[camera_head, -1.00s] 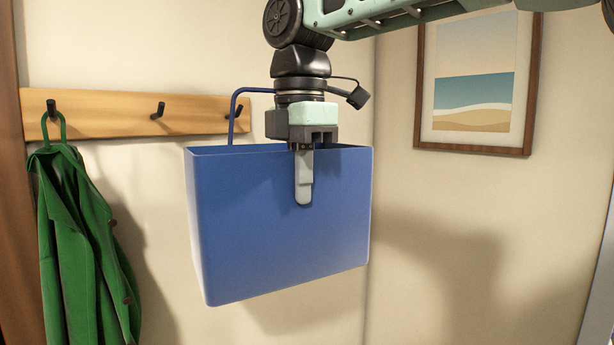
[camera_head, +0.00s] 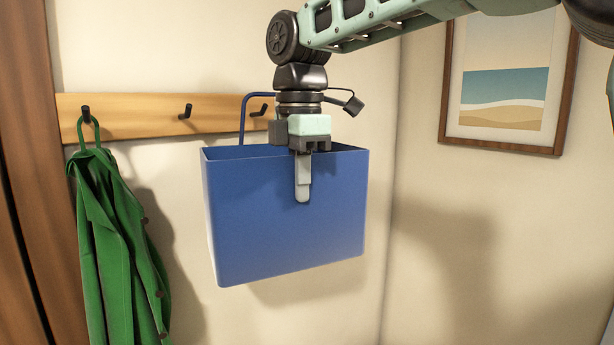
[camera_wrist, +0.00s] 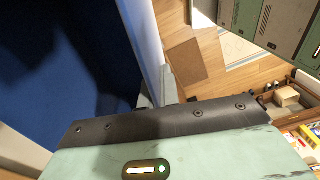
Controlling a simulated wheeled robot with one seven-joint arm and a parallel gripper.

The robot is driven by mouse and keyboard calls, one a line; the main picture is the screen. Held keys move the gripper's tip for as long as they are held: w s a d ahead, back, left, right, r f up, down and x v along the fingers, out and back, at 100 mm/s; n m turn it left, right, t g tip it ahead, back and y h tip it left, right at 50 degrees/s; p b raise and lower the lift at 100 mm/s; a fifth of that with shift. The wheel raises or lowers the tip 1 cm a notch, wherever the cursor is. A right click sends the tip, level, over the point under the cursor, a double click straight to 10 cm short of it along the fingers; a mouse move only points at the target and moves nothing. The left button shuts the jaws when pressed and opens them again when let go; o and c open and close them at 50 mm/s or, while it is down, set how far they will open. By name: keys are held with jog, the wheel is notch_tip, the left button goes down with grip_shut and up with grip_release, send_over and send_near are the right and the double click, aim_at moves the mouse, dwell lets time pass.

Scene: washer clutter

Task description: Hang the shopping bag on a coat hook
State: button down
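A blue open-topped shopping bag (camera_head: 285,220) hangs in the air from my gripper (camera_head: 303,178) in the head view. My gripper is shut on the top edge of its near wall, one finger outside. The other finger is hidden. The bag's thin blue handle (camera_head: 243,118) rises at the back left. A wooden rail (camera_head: 145,108) on the wall carries dark coat hooks: a middle one (camera_head: 185,111) is bare, and a right one (camera_head: 264,109) shows within the handle's outline. I cannot tell whether they touch. The wrist view shows the bag's blue inside (camera_wrist: 50,70).
A green coat (camera_head: 110,240) hangs on the left hook (camera_head: 87,114), with a gap between it and the bag. A framed beach picture (camera_head: 505,85) hangs on the right wall. The wall below the picture is clear.

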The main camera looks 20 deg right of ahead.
jog(key=shift+w+a+p, duration=0.2)
jog(key=shift+w+p, duration=0.2)
jog(key=shift+w, duration=0.2)
jog(key=shift+w+a+p, duration=0.15)
jog(key=shift+w+p, duration=0.25)
jog(key=shift+w, duration=0.2)
jog(key=shift+w+a+f, duration=0.2)
jog(key=shift+w+f, duration=0.45)
jog(key=shift+f, duration=0.1)
jog(key=shift+w+f, duration=0.1)
jog(key=shift+f, duration=0.4)
jog(key=c, duration=1.6)
grip_release()
jog(key=shift+o, duration=0.2)
